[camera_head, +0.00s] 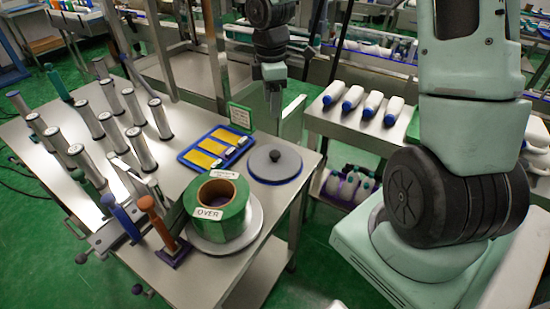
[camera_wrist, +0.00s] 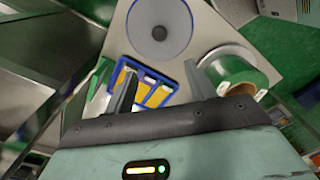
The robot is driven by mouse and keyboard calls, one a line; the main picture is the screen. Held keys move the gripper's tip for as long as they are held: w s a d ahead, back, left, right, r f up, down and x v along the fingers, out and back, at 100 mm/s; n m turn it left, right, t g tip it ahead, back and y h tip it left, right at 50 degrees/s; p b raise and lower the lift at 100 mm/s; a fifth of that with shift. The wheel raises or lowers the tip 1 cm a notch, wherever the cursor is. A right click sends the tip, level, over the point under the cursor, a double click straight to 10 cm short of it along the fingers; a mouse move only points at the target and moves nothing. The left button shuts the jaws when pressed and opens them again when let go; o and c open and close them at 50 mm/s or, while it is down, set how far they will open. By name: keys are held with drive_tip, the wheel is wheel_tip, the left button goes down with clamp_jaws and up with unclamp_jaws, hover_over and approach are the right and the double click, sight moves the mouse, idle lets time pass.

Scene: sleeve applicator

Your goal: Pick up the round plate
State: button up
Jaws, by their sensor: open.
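The round plate (camera_head: 258,170) is a grey disc with a dark knob in its middle and a blue edge. It lies flat at the right end of the metal table; in the wrist view it shows at the top centre (camera_wrist: 178,42). My gripper (camera_head: 273,98) hangs above and behind the table's far edge, apart from the plate. In the wrist view my gripper (camera_wrist: 161,88) has its two fingers spread with nothing held between them. The plate lies beyond the fingertips there.
A green tape roll (camera_head: 236,222) stands on a grey disc close to the plate. A blue tray (camera_head: 188,157) with yellow pieces lies to its left, with a green sign (camera_head: 241,117) behind. Several upright cylinders (camera_head: 140,150) fill the table's left side. White bottles (camera_head: 352,98) lie on another table.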

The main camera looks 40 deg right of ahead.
hover_over(275, 153)
drive_tip(key=f, duration=1.2)
drive_tip(key=shift+w+a, duration=0.2)
drive_tip(key=shift+w, duration=0.15)
drive_tip(key=f, duration=0.4)
drive_tip(key=shift+s+d, duration=0.2)
drive_tip(key=shift+s, duration=0.15)
drive_tip(key=shift+f, duration=0.65)
drive_tip(key=c, duration=1.2)
